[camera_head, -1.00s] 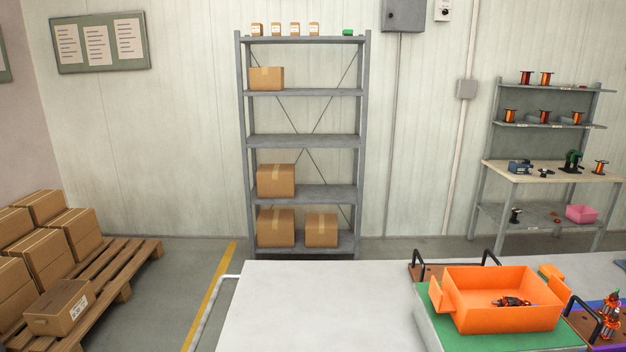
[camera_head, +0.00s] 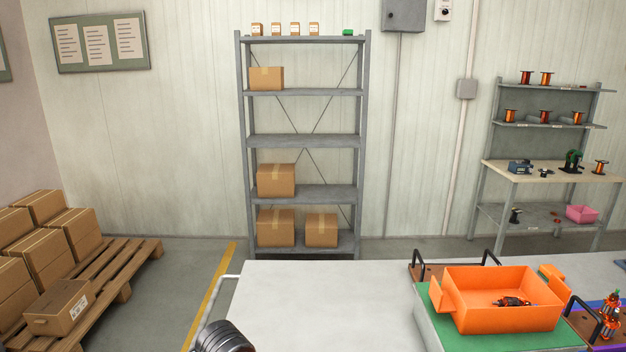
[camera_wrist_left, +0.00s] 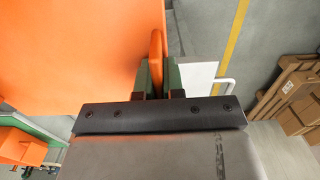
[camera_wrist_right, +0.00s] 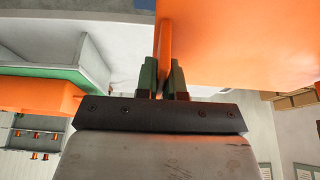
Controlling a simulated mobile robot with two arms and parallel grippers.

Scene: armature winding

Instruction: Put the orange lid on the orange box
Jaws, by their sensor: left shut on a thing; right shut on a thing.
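The open orange box (camera_head: 503,315) stands on a green surface at the lower right of the head view. A dark-and-orange armature (camera_head: 513,301) lies inside it. The orange lid (camera_wrist_left: 65,45) fills much of the left wrist view and also shows in the right wrist view (camera_wrist_right: 245,40). My left gripper (camera_wrist_left: 156,80) is shut on a raised tab of the lid. My right gripper (camera_wrist_right: 165,80) is shut on another tab of it. The lid and both grippers are outside the head view. The box also shows at the left edge of the right wrist view (camera_wrist_right: 40,93).
The white tabletop (camera_head: 320,310) left of the box is clear. Black-handled brown trays (camera_head: 430,270) stand behind and right of the box, the right one with armatures (camera_head: 609,315). A shelf rack (camera_head: 302,141) and a pallet of cartons (camera_head: 125,285) stand farther off.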

